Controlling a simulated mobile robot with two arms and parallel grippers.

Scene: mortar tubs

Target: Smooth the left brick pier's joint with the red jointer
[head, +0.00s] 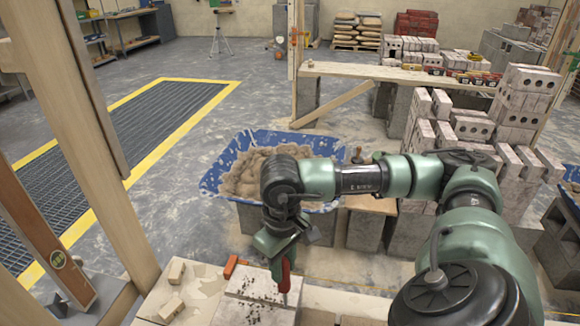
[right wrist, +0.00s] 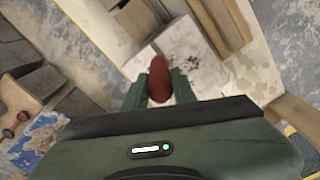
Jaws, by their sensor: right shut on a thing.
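My right gripper (head: 281,258) points down at the lower middle of the head view. It is shut on the red jointer (head: 285,278), whose handle also shows between the two green fingers in the right wrist view (right wrist: 160,80). The jointer is over or beside a pale brick pier (head: 250,287) with dark crumbs on its top; I cannot tell whether it touches. The pier's top also shows in the right wrist view (right wrist: 200,65). The joint and the jointer's working end are not clear to see. My left gripper is out of view.
A blue tub (head: 215,180) of mortar stands behind the gripper. An orange piece (head: 232,266) and small wooden blocks (head: 175,271) lie left of the pier. Timber posts (head: 85,130) and a level (head: 45,235) stand at left. Stacked bricks (head: 480,125) stand at right.

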